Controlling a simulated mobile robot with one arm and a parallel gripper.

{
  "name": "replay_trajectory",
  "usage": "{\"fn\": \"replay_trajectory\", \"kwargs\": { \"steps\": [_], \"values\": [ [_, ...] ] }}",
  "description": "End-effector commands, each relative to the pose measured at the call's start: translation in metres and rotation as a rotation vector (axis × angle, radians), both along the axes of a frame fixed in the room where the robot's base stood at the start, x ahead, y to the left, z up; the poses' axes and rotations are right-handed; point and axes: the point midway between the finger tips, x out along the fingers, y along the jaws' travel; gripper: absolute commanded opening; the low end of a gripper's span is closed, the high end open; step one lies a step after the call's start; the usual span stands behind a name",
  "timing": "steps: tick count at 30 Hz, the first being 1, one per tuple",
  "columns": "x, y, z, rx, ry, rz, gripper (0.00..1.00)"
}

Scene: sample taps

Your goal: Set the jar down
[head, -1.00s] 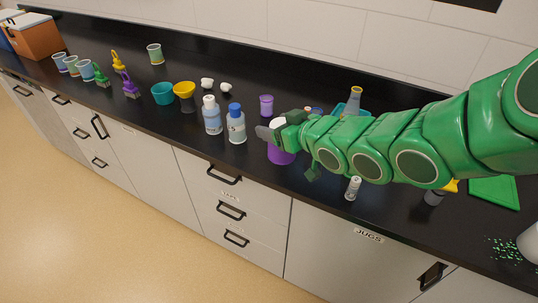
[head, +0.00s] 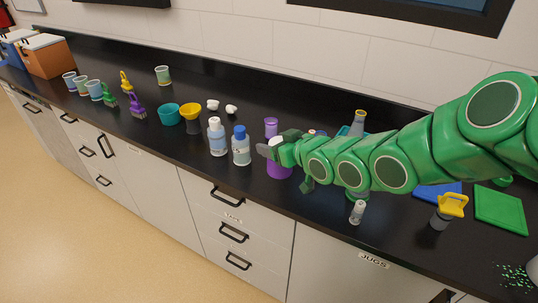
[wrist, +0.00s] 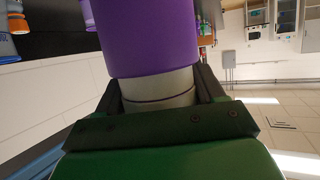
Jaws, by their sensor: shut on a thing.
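The jar is purple with a pale neck or lid part. In the head view the jar (head: 279,171) shows below my fingers, over the front part of the black counter, partly hidden by my gripper. My gripper (head: 284,160) is shut on it. In the wrist view the purple jar (wrist: 150,42) fills the top middle, and its pale band sits between the two dark fingers of my gripper (wrist: 162,88). I cannot tell whether the jar's base touches the counter.
A blue-capped bottle (head: 241,148) and a white-capped bottle (head: 217,138) stand left of the jar. A small purple container (head: 271,128) is behind it. A small vial (head: 357,212) stands to the right near the front edge. Bare counter lies between the jar and the front edge.

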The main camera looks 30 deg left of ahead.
Motion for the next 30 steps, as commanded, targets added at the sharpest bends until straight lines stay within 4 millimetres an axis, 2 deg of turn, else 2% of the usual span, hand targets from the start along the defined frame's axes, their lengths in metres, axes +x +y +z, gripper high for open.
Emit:
{"fn": "replay_trajectory", "kwargs": {
  "steps": [7, 18, 24, 30],
  "values": [
    [0.021, 0.02, -0.015, -0.002, 0.003, 0.001, 0.37],
    [0.043, 0.038, -0.05, -0.004, 0.004, 0.0, 0.37],
    [0.051, 0.046, -0.063, -0.001, 0.003, 0.001, 0.37],
    [0.055, 0.049, -0.068, 0.0, 0.002, 0.001, 0.37]
  ]
}}
